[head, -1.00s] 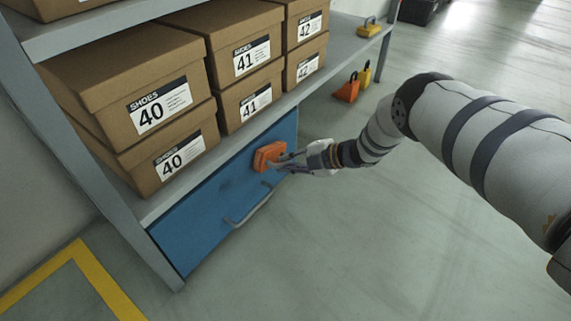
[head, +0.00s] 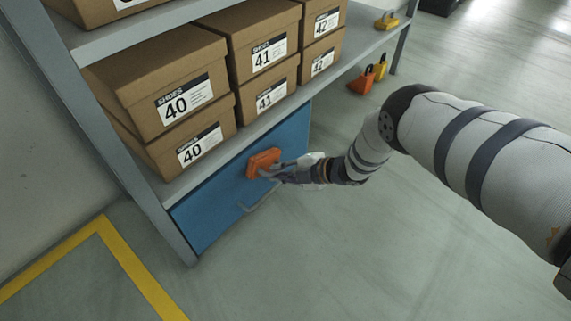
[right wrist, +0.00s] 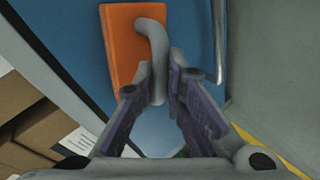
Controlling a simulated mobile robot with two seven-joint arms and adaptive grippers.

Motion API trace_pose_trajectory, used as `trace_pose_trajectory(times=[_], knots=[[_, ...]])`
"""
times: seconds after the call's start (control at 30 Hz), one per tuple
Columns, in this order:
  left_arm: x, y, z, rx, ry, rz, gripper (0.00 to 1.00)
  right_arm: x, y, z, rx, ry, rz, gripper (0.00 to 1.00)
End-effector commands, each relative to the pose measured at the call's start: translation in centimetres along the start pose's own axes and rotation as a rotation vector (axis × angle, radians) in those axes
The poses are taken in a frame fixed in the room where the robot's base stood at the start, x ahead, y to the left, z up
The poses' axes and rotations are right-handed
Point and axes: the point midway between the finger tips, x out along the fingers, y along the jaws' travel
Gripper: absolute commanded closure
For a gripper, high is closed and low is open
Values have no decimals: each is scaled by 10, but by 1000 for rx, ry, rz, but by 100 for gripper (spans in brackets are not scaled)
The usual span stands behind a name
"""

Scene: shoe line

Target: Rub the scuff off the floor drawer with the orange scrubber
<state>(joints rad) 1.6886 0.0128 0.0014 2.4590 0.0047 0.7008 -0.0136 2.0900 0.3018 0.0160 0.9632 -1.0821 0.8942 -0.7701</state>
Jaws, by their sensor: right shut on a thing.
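The blue floor drawer (head: 215,208) sits under the bottom shelf, with a metal bar handle (head: 262,198) on its front. The orange scrubber (head: 262,161) is a block with a grey curved handle, up at the drawer's face; it also shows in the right wrist view (right wrist: 122,50). My right gripper (head: 277,173) is shut on the scrubber's grey handle, its fingers on both sides of it in the right wrist view (right wrist: 160,78). I cannot make out a scuff now; the scrubber hides part of the drawer front. My left gripper is out of view.
Shoe boxes (head: 180,150) stand stacked on the shelf above the drawer. Orange and yellow padlock-shaped objects (head: 361,84) stand on the floor at the back right. A shelf post (head: 165,210) borders the drawer's left. The floor in front is clear.

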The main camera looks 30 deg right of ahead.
Motion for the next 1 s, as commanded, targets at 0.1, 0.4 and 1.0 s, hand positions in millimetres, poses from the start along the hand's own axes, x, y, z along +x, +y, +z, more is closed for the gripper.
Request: trace_pose_trajectory(times=[0.1, 0.4, 1.0], knots=[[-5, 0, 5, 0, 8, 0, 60, 2, 1, -15, -1, 3, 3, 100], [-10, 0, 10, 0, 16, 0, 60, 7, -4, -33, -1, 4, 4, 100], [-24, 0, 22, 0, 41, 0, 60, 15, -21, -84, -1, 5, 4, 100]])
